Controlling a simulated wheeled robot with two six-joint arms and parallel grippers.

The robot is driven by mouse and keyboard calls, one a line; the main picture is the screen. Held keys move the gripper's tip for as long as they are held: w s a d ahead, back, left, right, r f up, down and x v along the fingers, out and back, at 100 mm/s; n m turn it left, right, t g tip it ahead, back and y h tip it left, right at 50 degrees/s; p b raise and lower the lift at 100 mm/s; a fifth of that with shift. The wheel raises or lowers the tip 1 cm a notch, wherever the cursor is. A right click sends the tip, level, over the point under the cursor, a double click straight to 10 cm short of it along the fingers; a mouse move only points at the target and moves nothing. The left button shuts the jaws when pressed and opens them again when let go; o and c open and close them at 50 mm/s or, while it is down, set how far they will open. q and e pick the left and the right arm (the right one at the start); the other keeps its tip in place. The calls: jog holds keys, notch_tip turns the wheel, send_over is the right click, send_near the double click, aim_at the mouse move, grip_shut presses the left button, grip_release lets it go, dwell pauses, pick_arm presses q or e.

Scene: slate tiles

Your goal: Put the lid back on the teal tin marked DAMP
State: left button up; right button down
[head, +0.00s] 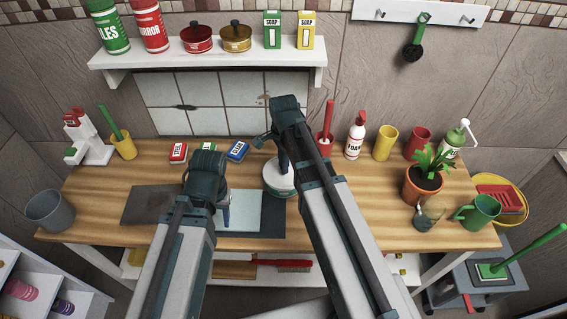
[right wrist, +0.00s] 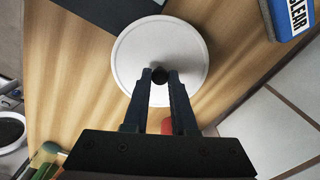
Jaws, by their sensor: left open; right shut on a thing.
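A round white lid (right wrist: 185,50) with a dark knob (right wrist: 160,75) shows in the right wrist view. My right gripper (right wrist: 161,80) is shut on that knob. In the head view the lid (head: 274,170) is held level below my right gripper (head: 284,164), and a teal edge of the tin (head: 281,193) shows under it. The lid and my arm hide most of the tin and any marking; I cannot tell whether the lid is seated. My left gripper (head: 226,212) is open and empty over a pale tile on the bench.
Red (head: 178,152), green (head: 205,154) and blue (head: 237,150) boxes lie behind.

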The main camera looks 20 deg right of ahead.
dwell(0.8)
jog(key=shift+c, duration=0.8)
grip_release()
jog(key=shift+r, duration=0.1)
jog(key=shift+r+p, duration=3.4)
jog(key=shift+p, duration=0.15)
jog(key=shift+f, duration=0.1)
jog(key=shift+c, duration=0.3)
grip_shut()
jog(key=shift+f, duration=0.1)
